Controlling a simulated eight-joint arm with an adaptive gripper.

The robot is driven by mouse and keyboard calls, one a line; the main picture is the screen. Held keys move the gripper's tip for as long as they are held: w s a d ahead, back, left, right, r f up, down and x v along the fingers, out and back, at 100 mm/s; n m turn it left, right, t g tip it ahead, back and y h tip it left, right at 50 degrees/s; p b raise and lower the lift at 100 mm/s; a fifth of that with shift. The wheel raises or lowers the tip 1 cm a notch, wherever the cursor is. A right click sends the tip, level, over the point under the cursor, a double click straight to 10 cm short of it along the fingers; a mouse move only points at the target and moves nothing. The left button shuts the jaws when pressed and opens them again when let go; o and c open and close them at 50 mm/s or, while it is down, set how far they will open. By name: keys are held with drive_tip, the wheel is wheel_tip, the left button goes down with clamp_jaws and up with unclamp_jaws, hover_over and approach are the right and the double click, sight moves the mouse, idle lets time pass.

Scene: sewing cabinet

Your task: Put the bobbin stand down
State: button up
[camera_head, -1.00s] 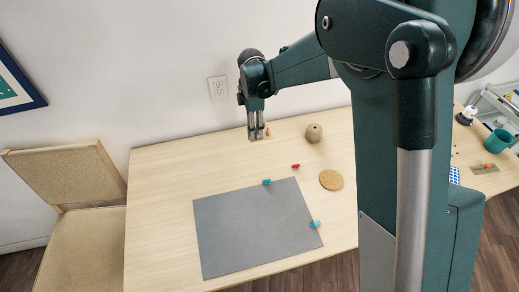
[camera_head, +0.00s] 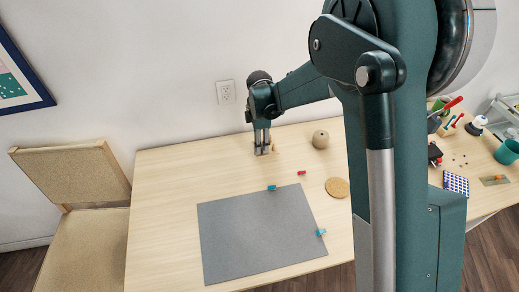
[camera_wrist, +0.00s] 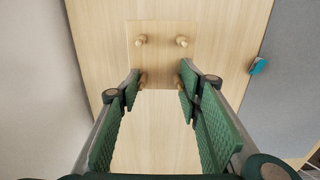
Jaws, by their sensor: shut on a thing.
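The bobbin stand (camera_wrist: 162,61) is a square, pale wooden base with several short upright pegs, seen from above at the top middle of the wrist view. My gripper (camera_wrist: 162,84) has its green padded fingers on either side of the stand's near pegs and is shut on the stand. In the head view my gripper (camera_head: 262,152) points down over the back of the table, and a small part of the stand (camera_head: 275,148) shows beside the fingertips. The stand looks level and close to the tabletop; I cannot tell whether it touches.
The wooden table (camera_head: 165,190) has bare room on its left and around the gripper. A round beige ball (camera_head: 320,139) stands right of the gripper. In front are a grey mat (camera_head: 255,238), teal clips (camera_head: 272,188), a red piece (camera_head: 301,172) and a cork disc (camera_head: 337,187).

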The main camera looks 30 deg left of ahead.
drive_tip(key=shift+f+b, duration=0.35)
drive_tip(key=shift+f, duration=1.5)
drive_tip(key=shift+f, duration=0.15)
drive_tip(key=o, duration=0.9)
wheel_tip(320, 180, up, 12)
drive_tip(key=shift+r+p, duration=0.15)
drive_tip(key=shift+p, duration=0.75)
